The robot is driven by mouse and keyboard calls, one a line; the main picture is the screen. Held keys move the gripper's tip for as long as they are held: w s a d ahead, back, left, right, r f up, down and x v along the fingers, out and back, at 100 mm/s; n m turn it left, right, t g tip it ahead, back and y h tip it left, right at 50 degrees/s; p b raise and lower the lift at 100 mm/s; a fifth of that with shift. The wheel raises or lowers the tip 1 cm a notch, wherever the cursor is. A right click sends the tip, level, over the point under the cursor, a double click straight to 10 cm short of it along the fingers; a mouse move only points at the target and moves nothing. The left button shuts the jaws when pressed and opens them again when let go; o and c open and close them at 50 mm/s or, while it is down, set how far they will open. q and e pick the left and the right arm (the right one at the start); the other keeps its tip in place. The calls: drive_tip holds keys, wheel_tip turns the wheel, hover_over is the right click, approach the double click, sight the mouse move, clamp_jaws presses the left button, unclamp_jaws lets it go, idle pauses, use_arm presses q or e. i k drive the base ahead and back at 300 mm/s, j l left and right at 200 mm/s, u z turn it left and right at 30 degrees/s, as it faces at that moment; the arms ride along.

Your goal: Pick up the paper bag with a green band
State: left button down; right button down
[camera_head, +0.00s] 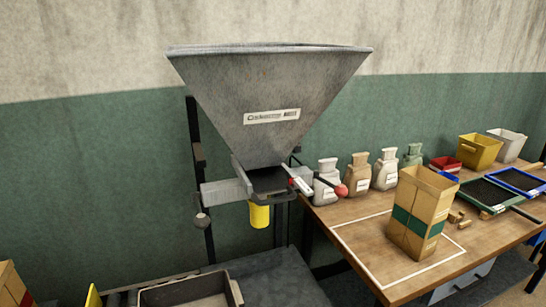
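The paper bag with a green band (421,213) stands upright and open-topped on the wooden table (367,233), inside a white outlined area. It is brown, and the dark green band runs around its lower middle. Neither of my grippers shows in the head view, so nothing is seen touching the bag.
A large grey hopper (270,92) stands left of the table. Several small sacks (358,173) line the table's back. Blue and green framed trays (484,192), a yellow bin (478,151) and a white bin (508,144) are at right. A dark crate (190,291) sits lower left.

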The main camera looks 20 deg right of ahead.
sight(424, 198)
drive_tip(key=z, duration=1.8)
